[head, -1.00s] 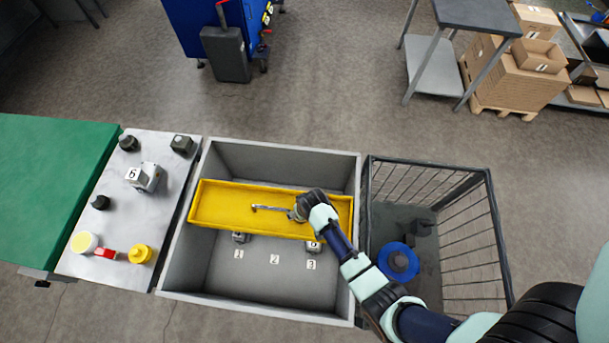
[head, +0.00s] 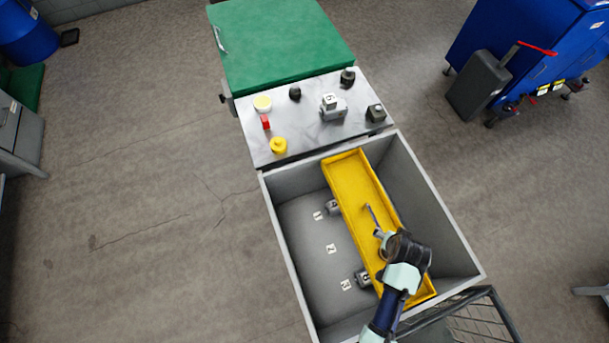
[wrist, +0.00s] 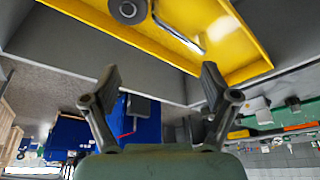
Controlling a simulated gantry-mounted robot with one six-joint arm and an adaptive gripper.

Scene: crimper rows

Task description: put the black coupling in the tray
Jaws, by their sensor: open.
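The yellow tray (head: 352,180) lies along the inside of a grey bin; it also shows at the top of the wrist view (wrist: 225,30). A dark round part with a central hole (wrist: 128,9) sits in the tray beside a shiny metal rod (wrist: 178,34); I cannot tell for sure that this part is the black coupling. In the head view the rod (head: 371,215) points away from my wrist. My gripper (wrist: 160,84) is open, with nothing between its fingers. It is over the tray's near end in the head view, where my wrist hides part of the tray.
The grey bin (head: 291,250) has floor labels 1, 2 and 3, with grey fittings near 1 (head: 333,207) and 3 (head: 363,278). A metal table (head: 255,143) holds a small black part (head: 295,93), a dark cylinder (head: 348,76) and others. A wire basket (head: 480,318) adjoins the bin.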

